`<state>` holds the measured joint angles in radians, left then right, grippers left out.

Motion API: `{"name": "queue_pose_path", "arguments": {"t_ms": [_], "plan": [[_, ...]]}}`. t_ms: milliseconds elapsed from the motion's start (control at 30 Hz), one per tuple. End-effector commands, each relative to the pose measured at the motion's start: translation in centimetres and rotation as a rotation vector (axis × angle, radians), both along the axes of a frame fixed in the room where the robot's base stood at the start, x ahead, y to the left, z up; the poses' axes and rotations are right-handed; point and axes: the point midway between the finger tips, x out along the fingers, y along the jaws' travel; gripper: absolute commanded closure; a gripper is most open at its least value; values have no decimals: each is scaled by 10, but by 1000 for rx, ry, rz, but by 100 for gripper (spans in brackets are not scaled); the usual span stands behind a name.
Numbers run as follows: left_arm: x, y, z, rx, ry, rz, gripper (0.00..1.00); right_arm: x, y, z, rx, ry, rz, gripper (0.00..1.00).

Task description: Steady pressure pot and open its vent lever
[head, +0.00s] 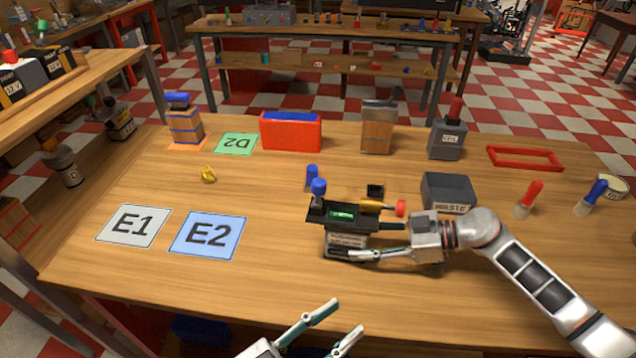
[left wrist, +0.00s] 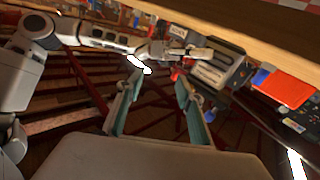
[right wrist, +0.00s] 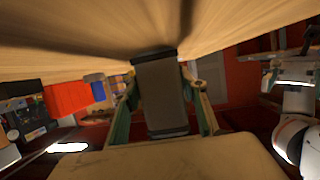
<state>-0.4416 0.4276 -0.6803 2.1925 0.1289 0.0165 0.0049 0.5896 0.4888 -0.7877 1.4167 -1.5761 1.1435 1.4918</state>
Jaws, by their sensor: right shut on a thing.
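A dark labelled device (head: 345,241) stands on the table's near middle. I take it for the pressure pot, but its label is too small to read. My left gripper (head: 342,322) is open and empty, below and apart from the device, near the table's front edge.
A grey box (head: 448,192) and a small black block (head: 375,191) are close behind the device. Blue and grey mats, E2 (head: 208,234) and E1 (head: 133,226), lie left. The table's front left is clear.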

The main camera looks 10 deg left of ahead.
Motion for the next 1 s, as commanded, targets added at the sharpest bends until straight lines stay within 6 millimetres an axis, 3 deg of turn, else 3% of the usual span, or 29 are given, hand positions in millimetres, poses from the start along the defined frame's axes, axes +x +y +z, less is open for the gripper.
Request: {"name": "queue_pose_path", "arguments": {"t_ms": [33,200,500,733,1000], "plan": [[13,-4,14,23,-105,-8,63,0,0,1,1,-1,0,77],[40,-21,59,104,-461,-36,63,0,0,1,1,-1,0,77],[54,-52,127,232,-1091,-100,63,0,0,1,1,-1,0,77],[47,-73,157,312,-1569,-172,63,0,0,1,1,-1,0,77],[42,-84,161,385,-2108,-302,63,0,0,1,1,-1,0,77]]}}
